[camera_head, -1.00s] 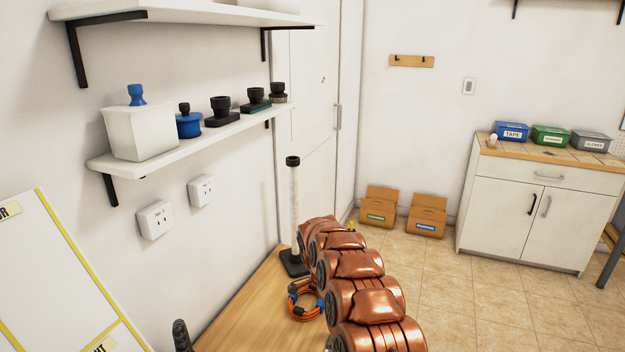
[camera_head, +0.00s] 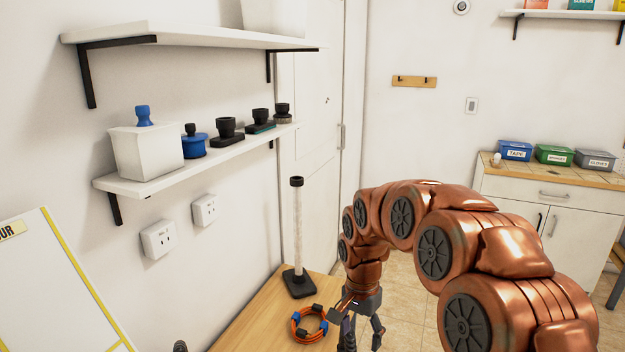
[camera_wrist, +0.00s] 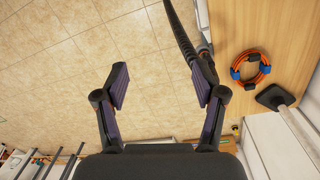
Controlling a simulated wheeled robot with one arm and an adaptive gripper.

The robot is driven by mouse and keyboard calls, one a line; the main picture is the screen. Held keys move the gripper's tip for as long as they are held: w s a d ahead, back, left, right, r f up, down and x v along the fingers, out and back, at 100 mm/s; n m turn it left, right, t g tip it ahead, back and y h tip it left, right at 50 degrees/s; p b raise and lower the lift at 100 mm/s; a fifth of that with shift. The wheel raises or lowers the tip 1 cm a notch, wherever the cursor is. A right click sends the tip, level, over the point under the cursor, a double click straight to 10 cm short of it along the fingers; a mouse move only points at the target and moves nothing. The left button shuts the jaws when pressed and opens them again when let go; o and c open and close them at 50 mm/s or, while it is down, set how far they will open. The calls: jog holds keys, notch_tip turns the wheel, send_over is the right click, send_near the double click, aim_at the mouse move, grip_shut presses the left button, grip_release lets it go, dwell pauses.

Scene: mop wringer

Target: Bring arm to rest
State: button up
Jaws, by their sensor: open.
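My gripper (camera_head: 362,330) hangs at the end of my bent copper arm, fingers down, just right of the wooden bench (camera_head: 250,325). In the wrist view my gripper (camera_wrist: 160,84) is open, with tiled floor and nothing held between its fingers. A dark ribbed rod (camera_wrist: 182,32) passes close to the right finger there; I cannot tell whether they touch.
On the bench are a coiled orange cable (camera_head: 297,334) and an upright pale post (camera_head: 298,235) on a black base. Wall shelves (camera_head: 160,183) hold a white bin and several small fittings. A white cabinet (camera_head: 580,228) stands right. Tiled floor is open.

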jog(key=s+d+r+n, duration=0.1)
jog(key=s+d+n, duration=0.1)
jog(key=s, duration=0.9)
jog(key=s+d+r+n, duration=0.2)
jog(key=s+d+n, duration=0.1)
jog(key=s, duration=0.8)
jog(key=s+d+r+n+g, duration=0.1)
jog(key=s+d+n, duration=0.1)
jog(key=s, duration=1)
jog(key=shift+d+r+n, duration=0.3)
jog(key=shift+d+n, duration=0.1)
